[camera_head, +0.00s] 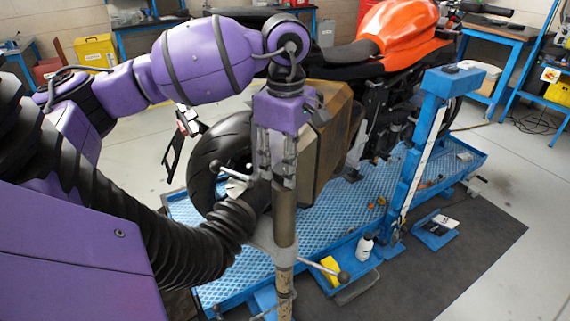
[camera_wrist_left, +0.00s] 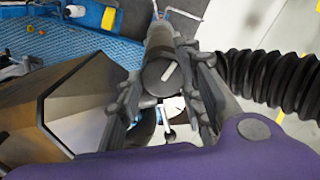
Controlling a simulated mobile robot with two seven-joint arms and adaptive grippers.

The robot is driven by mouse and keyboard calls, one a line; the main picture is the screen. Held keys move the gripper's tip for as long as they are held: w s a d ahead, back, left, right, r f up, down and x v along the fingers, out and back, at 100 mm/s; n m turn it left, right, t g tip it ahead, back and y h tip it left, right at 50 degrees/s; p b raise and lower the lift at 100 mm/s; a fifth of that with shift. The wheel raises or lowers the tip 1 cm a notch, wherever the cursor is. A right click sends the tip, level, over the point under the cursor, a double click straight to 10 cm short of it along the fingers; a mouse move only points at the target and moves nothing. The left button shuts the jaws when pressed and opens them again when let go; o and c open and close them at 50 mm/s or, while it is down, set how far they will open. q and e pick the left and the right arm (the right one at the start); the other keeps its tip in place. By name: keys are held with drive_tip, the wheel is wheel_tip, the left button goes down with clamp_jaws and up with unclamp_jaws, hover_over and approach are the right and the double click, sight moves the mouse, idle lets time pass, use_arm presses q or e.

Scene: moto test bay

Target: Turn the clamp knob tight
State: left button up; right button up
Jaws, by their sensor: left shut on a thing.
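The clamp knob (camera_wrist_left: 165,72) shows in the left wrist view as a dark round top with a pale stripe. It sits at the end of an upright post (camera_head: 284,228). My left gripper (camera_head: 277,168) points down over the post's top. In the left wrist view the fingers of my left gripper (camera_wrist_left: 165,90) close on the knob from both sides. In the head view the gripper and its fingers hide the knob. My right gripper is in neither view.
A ribbed black hose (camera_head: 195,240) runs beside the post. A handle with a ball end (camera_head: 344,277) sticks out low on it. A brown angular case (camera_head: 330,135) stands close right, by the orange motorcycle (camera_head: 400,25) on a blue lift (camera_head: 345,205).

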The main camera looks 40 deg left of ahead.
use_arm(q)
drive_tip(key=shift+w+r+m, duration=0.15)
drive_tip(key=shift+w+m, duration=0.05)
drive_tip(key=shift+m, duration=0.9)
drive_tip(key=o, duration=1)
drive_tip(key=shift+o, duration=0.3)
wheel_tip(320, 180, up, 12)
